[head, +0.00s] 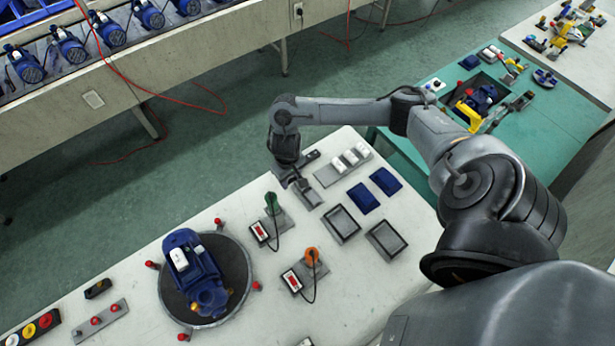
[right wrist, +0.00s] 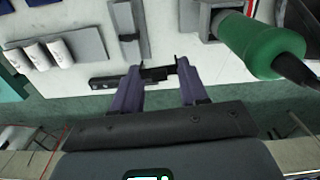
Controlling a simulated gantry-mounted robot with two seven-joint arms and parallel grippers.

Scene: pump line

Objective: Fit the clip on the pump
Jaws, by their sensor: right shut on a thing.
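The blue pump (head: 205,284), with a white block on top, sits on a dark round turntable (head: 236,262) at the lower left of the head view. My right gripper (head: 291,183) is over the table's far edge, to the right of the pump and well apart from it. In the right wrist view its two fingers (right wrist: 158,76) are shut on a small dark piece (right wrist: 157,73), which looks like the clip. Its exact shape is hard to make out. My left gripper is not in view.
A grey holder with white cylinders (head: 343,165), blue trays (head: 363,198) and empty dark trays (head: 386,240) lie to the right. Red knobs (head: 256,285) ring the turntable.

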